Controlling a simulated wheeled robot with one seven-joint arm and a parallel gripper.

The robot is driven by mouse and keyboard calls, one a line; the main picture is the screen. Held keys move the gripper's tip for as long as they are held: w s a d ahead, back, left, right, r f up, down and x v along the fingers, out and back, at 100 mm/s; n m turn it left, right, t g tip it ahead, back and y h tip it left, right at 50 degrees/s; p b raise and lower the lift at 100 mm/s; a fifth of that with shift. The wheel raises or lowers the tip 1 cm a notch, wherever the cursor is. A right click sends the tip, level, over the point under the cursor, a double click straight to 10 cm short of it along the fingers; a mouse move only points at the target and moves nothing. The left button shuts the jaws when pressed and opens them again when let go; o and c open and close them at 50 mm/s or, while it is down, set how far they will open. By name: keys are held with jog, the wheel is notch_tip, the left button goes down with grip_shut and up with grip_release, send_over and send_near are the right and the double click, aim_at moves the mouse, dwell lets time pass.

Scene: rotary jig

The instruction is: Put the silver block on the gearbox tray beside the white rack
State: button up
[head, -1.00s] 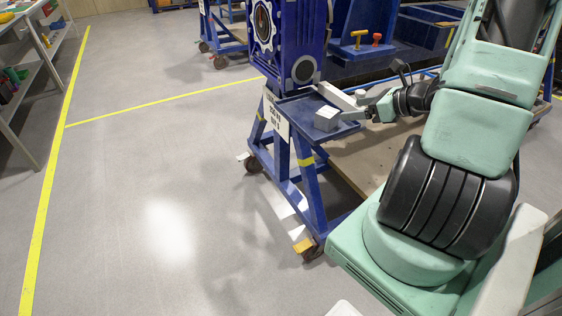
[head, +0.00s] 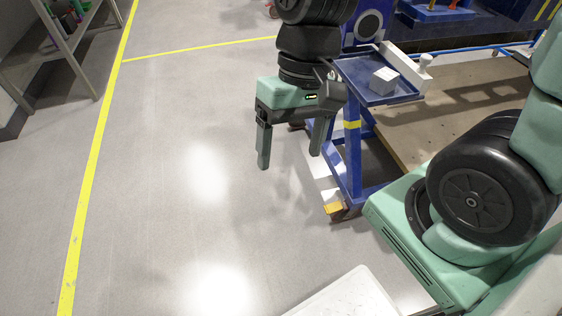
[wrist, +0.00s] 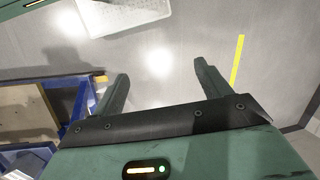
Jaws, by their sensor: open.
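The silver block (head: 384,81) is a small pale cube resting on the blue gearbox tray (head: 358,85). A long pale bar with a round knob (head: 405,67) lies along the tray's back right edge, behind the block. My gripper (head: 291,160) hangs over the floor to the left of the tray, fingers pointing down. It is open with nothing between the fingers; the wrist view also shows its spread fingers (wrist: 160,85). A white slab (head: 345,297) shows at the bottom edge, and a white perforated piece in the wrist view (wrist: 122,14); I cannot tell if either is the white rack.
The blue stand's legs (head: 353,160) and a caster stand right of my gripper. A shelf (head: 68,50) is at far left. The grey floor (head: 190,120) with yellow lines is clear.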

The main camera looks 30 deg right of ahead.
jog(key=s+a+n, duration=0.1)
jog(key=n, duration=0.1)
jog(key=s+a+r+n+t+h, duration=0.1)
jog(key=n, duration=0.2)
jog(key=s+a+n+t+h, duration=0.1)
jog(key=a+n, duration=0.1)
jog(key=n, duration=0.1)
jog(key=shift+s+r, duration=0.3)
jog(key=shift+s, duration=0.1)
